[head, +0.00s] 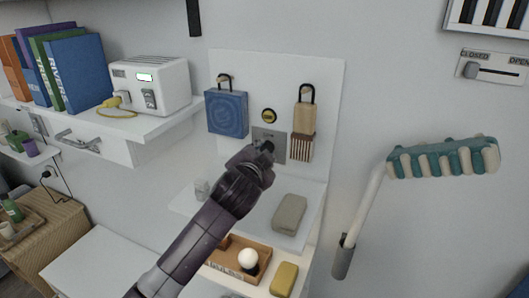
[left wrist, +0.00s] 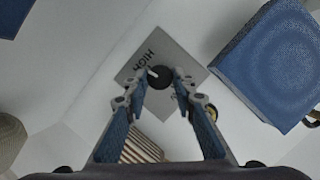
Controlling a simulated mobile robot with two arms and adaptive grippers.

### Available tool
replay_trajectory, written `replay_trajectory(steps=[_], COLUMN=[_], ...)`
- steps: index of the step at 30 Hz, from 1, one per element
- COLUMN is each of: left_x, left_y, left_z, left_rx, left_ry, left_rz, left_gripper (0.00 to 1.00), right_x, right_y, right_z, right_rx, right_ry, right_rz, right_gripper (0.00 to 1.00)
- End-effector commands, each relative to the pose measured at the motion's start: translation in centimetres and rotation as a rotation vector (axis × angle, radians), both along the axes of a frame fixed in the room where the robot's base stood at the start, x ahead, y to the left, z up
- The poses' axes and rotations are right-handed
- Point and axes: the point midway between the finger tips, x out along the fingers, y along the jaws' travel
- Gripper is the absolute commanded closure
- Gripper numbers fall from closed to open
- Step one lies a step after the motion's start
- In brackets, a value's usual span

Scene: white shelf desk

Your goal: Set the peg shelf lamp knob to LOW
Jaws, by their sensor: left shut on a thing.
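The lamp knob (left wrist: 160,76) is a small dark round knob on a grey plate (left wrist: 186,62) in the left wrist view. The word HIGH is printed on the plate, and a pale mark shows on the knob's side toward that word. Another label is mostly hidden by a finger. My left gripper (left wrist: 167,88) is shut on the knob, one finger on each side. In the head view, my left gripper (head: 264,152) is at the plate (head: 282,145) on the white wall panel and hides most of the knob. My right gripper is not in view.
A blue bag-like item (head: 227,113) hangs left of the plate and a wooden brush (head: 303,140) right of it. A yellow-and-black round piece (head: 269,115) sits above. Below are a grey-beige block (head: 289,214) and a wooden tray (head: 212,262). A white appliance (head: 150,85) stands at left.

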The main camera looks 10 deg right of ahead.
Motion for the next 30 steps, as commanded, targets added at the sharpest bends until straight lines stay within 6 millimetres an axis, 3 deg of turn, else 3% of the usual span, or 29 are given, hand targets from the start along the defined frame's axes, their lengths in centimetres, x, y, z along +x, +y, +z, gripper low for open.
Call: replay_trajectory(steps=[15,30], left_x=[0.09,0.16], left_y=[0.14,0.26], left_z=[0.07,0.09], left_rx=[-0.290,-0.362], left_ry=[0.198,0.245], left_rz=[-0.001,0.000], left_gripper=[1.00,1.00], right_x=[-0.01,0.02], right_y=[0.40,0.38], right_z=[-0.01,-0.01], right_rx=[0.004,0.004], right_ry=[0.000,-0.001], right_rz=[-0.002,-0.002], right_gripper=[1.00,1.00])
